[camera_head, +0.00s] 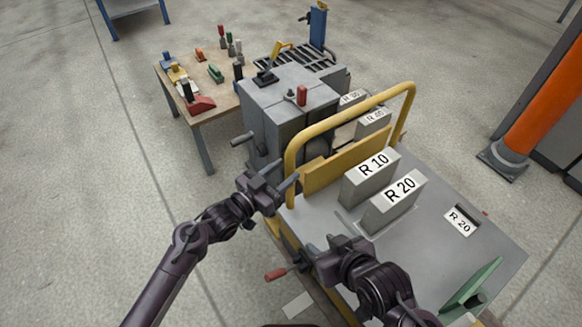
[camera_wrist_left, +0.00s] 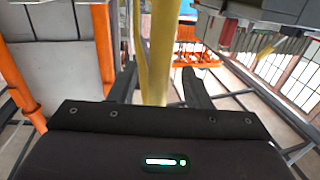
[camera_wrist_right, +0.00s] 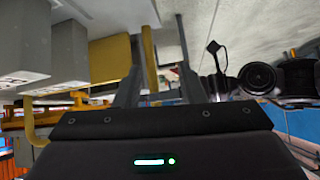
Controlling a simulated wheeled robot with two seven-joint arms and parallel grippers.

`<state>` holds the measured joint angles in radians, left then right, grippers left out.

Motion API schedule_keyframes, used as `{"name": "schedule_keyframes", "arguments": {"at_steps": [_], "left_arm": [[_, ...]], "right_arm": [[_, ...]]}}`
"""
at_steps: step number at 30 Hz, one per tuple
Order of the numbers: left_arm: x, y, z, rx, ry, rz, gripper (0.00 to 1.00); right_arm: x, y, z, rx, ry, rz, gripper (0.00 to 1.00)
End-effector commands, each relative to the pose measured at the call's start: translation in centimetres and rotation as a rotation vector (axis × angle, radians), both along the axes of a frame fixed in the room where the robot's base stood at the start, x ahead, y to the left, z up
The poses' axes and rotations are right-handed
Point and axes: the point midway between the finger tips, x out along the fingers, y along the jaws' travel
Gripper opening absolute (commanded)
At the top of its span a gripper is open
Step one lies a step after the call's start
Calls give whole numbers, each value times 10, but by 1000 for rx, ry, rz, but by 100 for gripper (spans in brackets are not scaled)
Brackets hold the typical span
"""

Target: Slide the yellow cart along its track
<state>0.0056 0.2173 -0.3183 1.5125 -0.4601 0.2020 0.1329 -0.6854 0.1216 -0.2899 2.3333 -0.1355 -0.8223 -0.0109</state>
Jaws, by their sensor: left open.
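The yellow cart has a grey top (camera_head: 420,245) and a yellow tube handle (camera_head: 345,110) arching over its far end. My left gripper (camera_head: 283,183) is at the left post of the handle. In the left wrist view the yellow post (camera_wrist_left: 159,50) passes between the open fingers (camera_wrist_left: 160,88); I cannot tell whether they touch it. My right gripper (camera_head: 318,247) is over the cart's near left side, with its fingers apart and nothing held between them in the right wrist view (camera_wrist_right: 155,88). The track is not clearly visible.
Grey blocks marked R 10 (camera_head: 368,180) and R 20 (camera_head: 393,205) stand on the cart. A grey machine (camera_head: 285,115) is beyond the handle, beside a wooden table (camera_head: 215,105) with clamps. An orange post (camera_head: 540,100) stands at right. The floor at left is clear.

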Motion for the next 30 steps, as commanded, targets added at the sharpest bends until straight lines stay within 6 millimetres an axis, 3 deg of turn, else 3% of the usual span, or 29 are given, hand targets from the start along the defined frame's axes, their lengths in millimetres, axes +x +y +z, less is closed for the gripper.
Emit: {"name": "schedule_keyframes", "arguments": {"at_steps": [9,21,30], "left_arm": [[18,-18,0,0,-1,0,44],[21,-21,0,1,0,0,44],[20,-21,0,1,1,0,7]], "right_arm": [[31,7,39,82,-202,-18,36],[36,8,47,98,-240,-20,36],[36,8,47,97,-240,-20,36]]}}
